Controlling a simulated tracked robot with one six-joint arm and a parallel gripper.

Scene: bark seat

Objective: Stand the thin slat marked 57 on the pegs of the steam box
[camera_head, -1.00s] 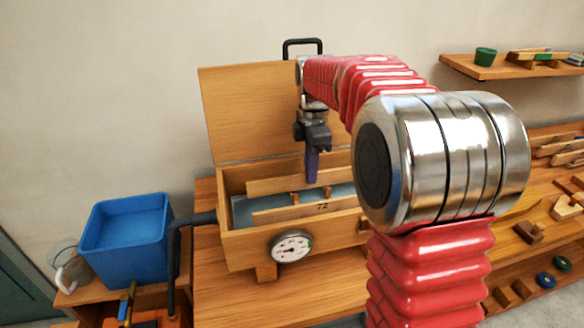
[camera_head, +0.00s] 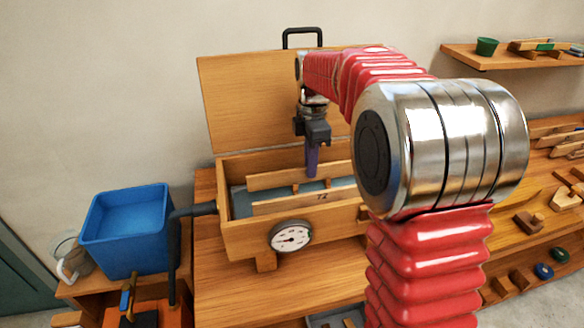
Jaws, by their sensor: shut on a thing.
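The steam box (camera_head: 250,238) is an open wooden trough with its lid (camera_head: 250,95) raised behind it. My gripper (camera_head: 312,172) points down over the box, its purple fingers shut on a thin pale slat (camera_head: 270,180). That slat is long, on edge and roughly lengthwise, inside the far part of the box opening. No number on it can be read. A second slat (camera_head: 275,207), marked 72, stands on edge in front of it. A small wooden peg (camera_head: 295,188) shows between the two slats. Whether the held slat touches the pegs cannot be told.
A round gauge (camera_head: 290,237) is on the box front. A blue tank (camera_head: 125,230) with a dark pipe stands at left. My red arm covers the box's right end. A bench at right holds several wooden pieces (camera_head: 565,198), and a wall shelf (camera_head: 490,68) is above it.

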